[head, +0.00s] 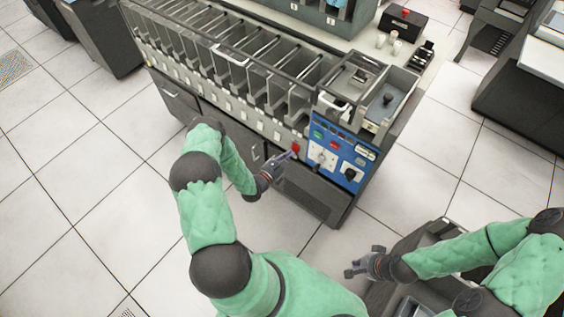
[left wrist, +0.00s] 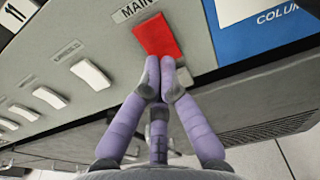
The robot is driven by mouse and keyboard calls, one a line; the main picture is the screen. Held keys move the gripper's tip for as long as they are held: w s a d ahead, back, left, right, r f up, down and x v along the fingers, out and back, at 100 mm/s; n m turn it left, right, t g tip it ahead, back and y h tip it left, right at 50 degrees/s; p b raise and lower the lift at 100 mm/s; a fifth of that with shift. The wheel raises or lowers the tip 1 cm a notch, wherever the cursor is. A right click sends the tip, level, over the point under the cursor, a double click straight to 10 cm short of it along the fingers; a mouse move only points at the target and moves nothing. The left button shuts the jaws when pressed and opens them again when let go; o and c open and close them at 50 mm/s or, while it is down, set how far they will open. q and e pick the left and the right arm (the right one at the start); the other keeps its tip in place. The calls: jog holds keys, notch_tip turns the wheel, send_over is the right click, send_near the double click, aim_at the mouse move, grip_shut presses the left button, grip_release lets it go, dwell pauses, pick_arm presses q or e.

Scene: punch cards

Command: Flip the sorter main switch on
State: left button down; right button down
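The sorter (head: 230,70) is a long grey machine with a row of card pockets. Its red main switch (left wrist: 158,36), under a label that begins "MAIN", is on the front panel left of the blue control panel (head: 338,155); in the head view the red switch (head: 296,148) is small. My left gripper (left wrist: 161,66) has its fingertips together at the lower edge of the red switch, touching or very near it; I cannot tell which. It also shows in the head view (head: 291,154). My right gripper (head: 350,272) is away from the sorter, at lower right; its finger state is unclear.
White rocker switches (left wrist: 91,75) run along the panel left of the red switch. The blue panel carries several buttons and knobs. A grey cart (head: 440,228) stands by my right arm. Tiled floor (head: 445,150) is clear right of the sorter.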

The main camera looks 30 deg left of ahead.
pick_arm(q)
jog(key=shift+w, duration=0.4)
jog(key=w+t+b, duration=0.1)
jog(key=b, duration=0.1)
jog(key=shift+f+t+b, duration=0.15)
jog(key=shift+t+b, duration=0.15)
